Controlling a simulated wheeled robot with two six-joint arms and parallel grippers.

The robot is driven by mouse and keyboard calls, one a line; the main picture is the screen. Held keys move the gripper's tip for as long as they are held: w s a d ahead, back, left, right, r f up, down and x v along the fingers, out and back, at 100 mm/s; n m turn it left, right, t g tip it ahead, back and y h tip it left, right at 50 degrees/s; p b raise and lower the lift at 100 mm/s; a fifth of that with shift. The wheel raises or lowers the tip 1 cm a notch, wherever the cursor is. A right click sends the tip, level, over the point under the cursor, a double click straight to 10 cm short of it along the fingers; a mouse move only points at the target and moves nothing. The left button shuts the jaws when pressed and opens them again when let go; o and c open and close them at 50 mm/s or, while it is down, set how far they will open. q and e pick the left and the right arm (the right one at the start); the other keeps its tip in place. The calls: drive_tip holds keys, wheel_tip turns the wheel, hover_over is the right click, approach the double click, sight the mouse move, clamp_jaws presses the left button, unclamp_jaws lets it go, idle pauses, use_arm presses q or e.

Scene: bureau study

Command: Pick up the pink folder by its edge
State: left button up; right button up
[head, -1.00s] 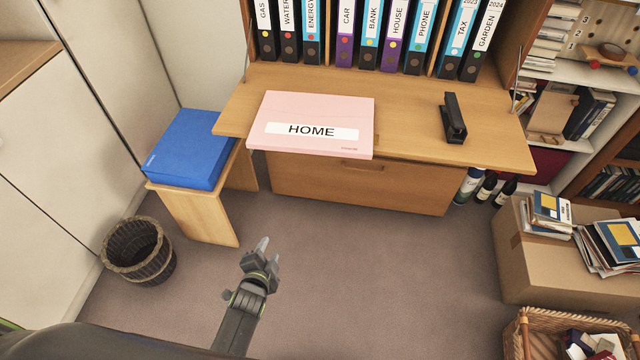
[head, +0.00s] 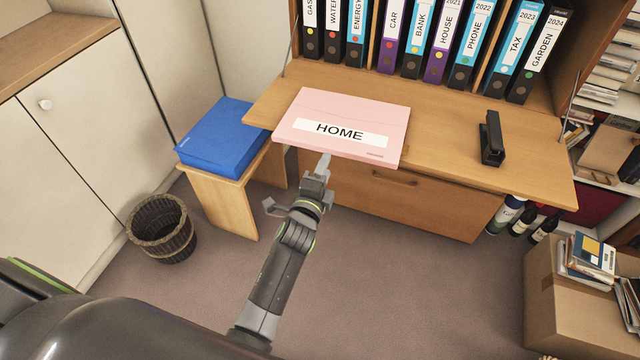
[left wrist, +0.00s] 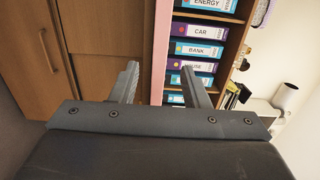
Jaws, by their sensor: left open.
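The pink folder (head: 345,112), labelled HOME, lies flat on the wooden desk flap, its front edge jutting past the flap's edge. My left gripper (head: 322,167) is open and empty, just in front of and below that front edge, left of its middle. In the left wrist view the folder (left wrist: 162,40) shows edge-on as a thin pink strip. The strip lies between the two open fingers of my left gripper (left wrist: 157,82) in the picture; no contact shows. My right gripper is out of view.
A black stapler (head: 492,138) stands on the flap (head: 440,150), right of the folder. Binders (head: 415,40) line up behind. A blue box (head: 222,138) sits on a wooden stool, left. A wicker basket (head: 162,230) stands on the floor. The carpet in front is clear.

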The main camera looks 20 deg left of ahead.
sight(332, 153)
use_arm(q)
drive_tip(key=w+b, duration=0.2)
drive_tip(key=w, duration=0.3)
drive_tip(key=shift+f+b, duration=0.15)
drive_tip(key=shift+b, duration=0.15)
drive_tip(key=shift+w, duration=0.6)
drive_tip(key=shift+c, duration=0.4)
clamp_jaws()
idle(0.6)
